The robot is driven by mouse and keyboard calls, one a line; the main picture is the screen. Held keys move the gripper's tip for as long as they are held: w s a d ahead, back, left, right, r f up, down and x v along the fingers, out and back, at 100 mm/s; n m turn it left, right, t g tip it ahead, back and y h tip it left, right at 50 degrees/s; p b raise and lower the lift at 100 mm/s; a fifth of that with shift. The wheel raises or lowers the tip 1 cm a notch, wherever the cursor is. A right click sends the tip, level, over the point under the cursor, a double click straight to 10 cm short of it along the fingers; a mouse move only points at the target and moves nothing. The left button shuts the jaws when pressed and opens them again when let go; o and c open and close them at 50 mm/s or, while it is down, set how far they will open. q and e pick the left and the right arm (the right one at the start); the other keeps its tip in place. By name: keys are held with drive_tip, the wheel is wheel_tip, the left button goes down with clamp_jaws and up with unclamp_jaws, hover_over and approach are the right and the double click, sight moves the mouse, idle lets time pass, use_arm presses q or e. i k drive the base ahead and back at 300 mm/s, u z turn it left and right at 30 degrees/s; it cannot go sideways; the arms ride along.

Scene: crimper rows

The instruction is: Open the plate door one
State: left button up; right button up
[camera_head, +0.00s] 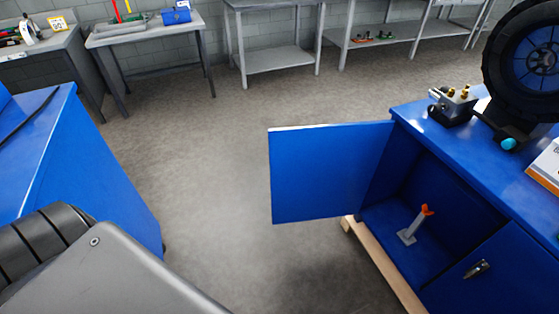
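A blue plate door (325,172) stands wide open on the blue cabinet (455,148) at the right. It swings out to the left from its hinge side near the cabinet's left corner. The open compartment shows a grey stand with an orange tip (410,232) on its floor. A second blue door (482,284) with a metal latch looks shut at the lower right. A grey and black part of my own body fills the lower left corner. Neither gripper's fingers show.
On the cabinet top are a metal block with brass fittings (452,106), a black wheel (528,62) and a box (546,166). Another blue cabinet (90,165) stands at the left. Grey tables (272,55) line the back wall. The floor between is clear.

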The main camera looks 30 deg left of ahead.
sight(324, 171)
drive_tip(key=k, duration=0.65)
drive_tip(key=u, duration=0.35)
drive_tip(key=i, duration=1.65)
drive_tip(key=z, duration=0.45)
